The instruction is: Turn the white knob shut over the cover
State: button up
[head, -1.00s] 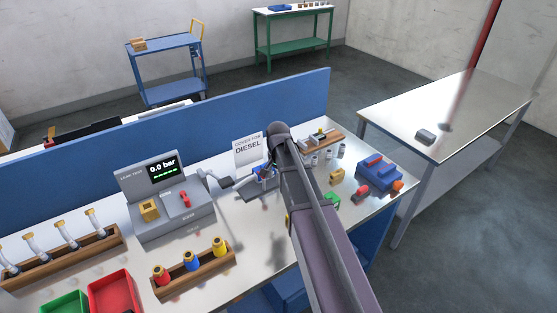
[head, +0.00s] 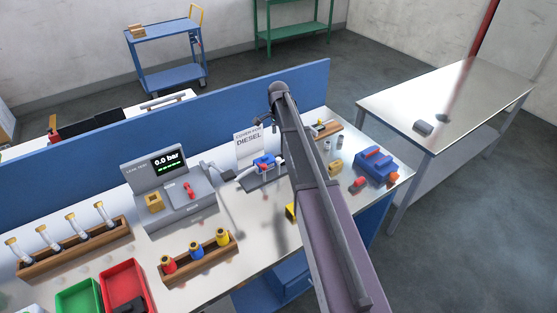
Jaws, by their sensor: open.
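A small blue assembly with pale parts (head: 266,161) sits on a dark grey holder (head: 262,180) in front of a white sign reading DIESEL (head: 248,146). It is too small to make out a white knob or a cover on it for certain, and my arm passes close to its right side. My arm rises from the lower right to a rounded joint above the bench.
A leak test station (head: 183,213) reading 0.0 bar stands left of the holder. A rack with red, blue and yellow parts (head: 198,264), trays (head: 79,297) and a blue machine (head: 376,167) share the bench. A blue panel (head: 200,110) closes its back.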

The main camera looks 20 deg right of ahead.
aim_at(279, 159)
jog(key=shift+f, duration=0.15)
notch_tip(279, 159, down, 13)
jog(key=b, duration=1.3)
jog(key=shift+f+b, duration=0.2)
jog(key=shift+b, duration=0.1)
grip_shut()
